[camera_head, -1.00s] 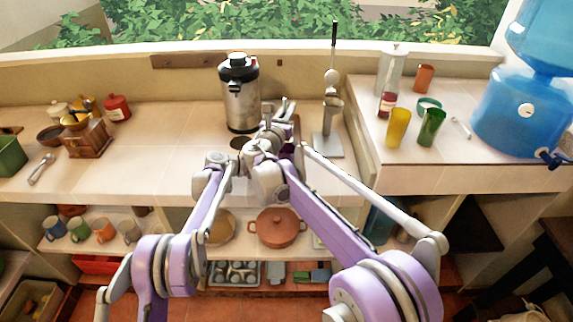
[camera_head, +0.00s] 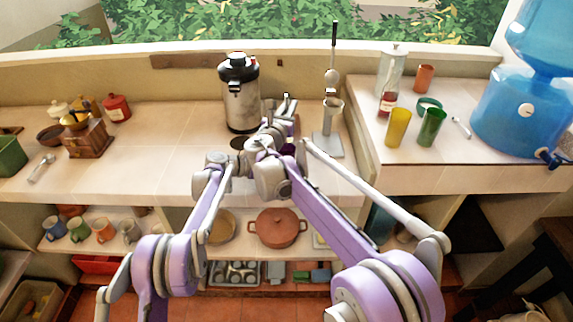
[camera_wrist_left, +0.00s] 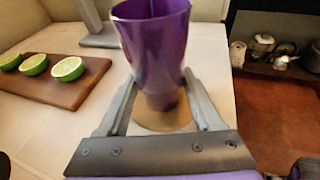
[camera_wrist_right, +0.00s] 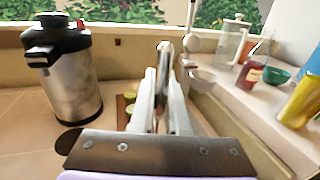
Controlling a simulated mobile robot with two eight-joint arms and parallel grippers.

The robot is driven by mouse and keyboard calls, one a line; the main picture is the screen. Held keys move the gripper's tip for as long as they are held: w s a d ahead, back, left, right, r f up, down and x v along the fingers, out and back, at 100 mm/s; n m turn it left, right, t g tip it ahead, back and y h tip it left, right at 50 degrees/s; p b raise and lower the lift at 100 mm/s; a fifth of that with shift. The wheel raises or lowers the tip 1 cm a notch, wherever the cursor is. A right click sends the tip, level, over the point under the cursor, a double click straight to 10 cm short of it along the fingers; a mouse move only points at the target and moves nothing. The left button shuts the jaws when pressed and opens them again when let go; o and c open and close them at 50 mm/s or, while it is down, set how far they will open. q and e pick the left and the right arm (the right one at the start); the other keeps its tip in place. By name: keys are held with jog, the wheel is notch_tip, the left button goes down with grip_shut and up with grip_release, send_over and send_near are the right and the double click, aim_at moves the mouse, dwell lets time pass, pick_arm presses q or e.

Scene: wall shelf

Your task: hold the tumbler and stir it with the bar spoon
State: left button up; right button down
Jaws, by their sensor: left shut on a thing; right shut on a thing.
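The purple tumbler (camera_wrist_left: 155,50) stands upright between the fingers of my left gripper (camera_wrist_left: 160,100), which is shut on it near its base. A small purple patch of the tumbler (camera_head: 290,146) shows beside my arm in the head view. A round tan coaster (camera_wrist_left: 150,122) lies beneath it. My right gripper (camera_head: 288,100) is shut on the bar spoon (camera_wrist_right: 164,56), whose metal end shows between the fingertips in the right wrist view. The spoon's lower part is hidden, so I cannot tell whether it is inside the tumbler. My left gripper is mostly hidden in the head view.
A cutting board (camera_wrist_left: 75,92) with lime halves lies by the tumbler. A steel airpot (camera_head: 240,95) stands behind on the left, and a metal stand (camera_head: 328,148) on the right. Yellow (camera_head: 398,127) and green (camera_head: 432,127) cups stand on the right counter.

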notch_tip(320, 180, up, 6)
dwell(0.6)
dwell(0.8)
jog(key=shift+r, duration=2.55)
pick_arm(q)
jog(key=o, duration=1)
jog(key=v, duration=1.2)
jog(key=shift+s, duration=0.1)
pick_arm(e)
jog(key=shift+f, duration=0.15)
